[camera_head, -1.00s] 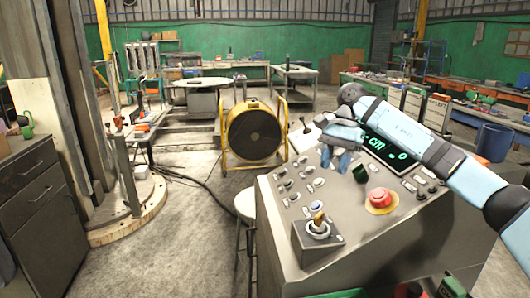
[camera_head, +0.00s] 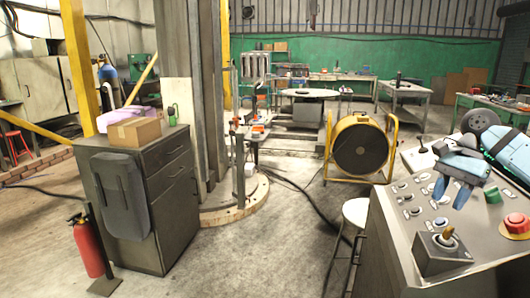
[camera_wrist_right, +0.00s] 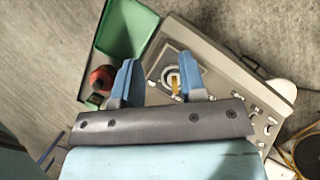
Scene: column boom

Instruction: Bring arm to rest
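My right gripper (camera_head: 453,191) is above the grey control console (camera_head: 395,215) at the right of the head view. In the right wrist view my right gripper (camera_wrist_right: 156,76) has its two blue fingers apart with nothing held between them. The joystick (camera_wrist_right: 174,82) shows beyond the fingers in the wrist view. The red button (camera_head: 515,226) is to the right of the gripper. My left gripper is in neither view.
A stool (camera_head: 355,212) stands just left of the console. A yellow fan (camera_head: 361,148) is behind it. A dark cabinet (camera_head: 179,218) with a cardboard box (camera_head: 134,132) and a fire extinguisher (camera_head: 88,247) are at left. The floor between cabinet and stool is mostly clear.

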